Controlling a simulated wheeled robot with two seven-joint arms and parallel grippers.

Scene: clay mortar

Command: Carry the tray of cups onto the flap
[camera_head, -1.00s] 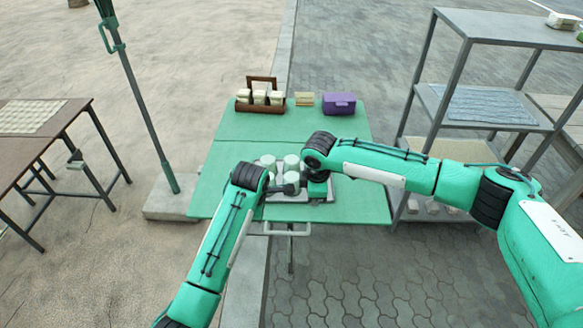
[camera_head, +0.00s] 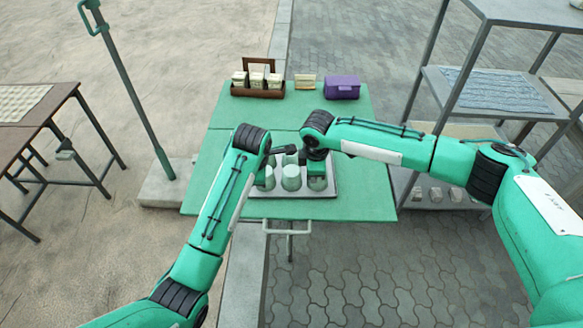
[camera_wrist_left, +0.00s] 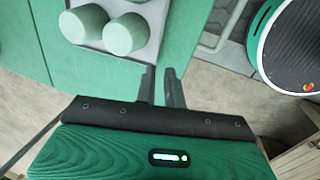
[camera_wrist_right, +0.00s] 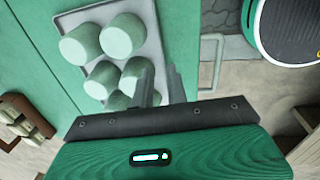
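The grey tray (camera_head: 255,193) lies on the near green panel (camera_head: 220,200) and holds several pale green cups (camera_head: 291,178). The tray and cups also show in the right wrist view (camera_wrist_right: 152,35) and left wrist view. My left gripper (camera_wrist_left: 160,75) is by a tray corner, its two fingers a little apart with nothing seen between them. My right gripper (camera_wrist_right: 160,78) is at the tray's near edge, its fingers also a little apart. Whether either touches the rim is unclear. My arms hide part of the tray in the head view. I cannot tell which panel is the flap.
A green pole (camera_head: 125,75) stands left, a metal shelf (camera_head: 470,75) right. The far panel's front is clear.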

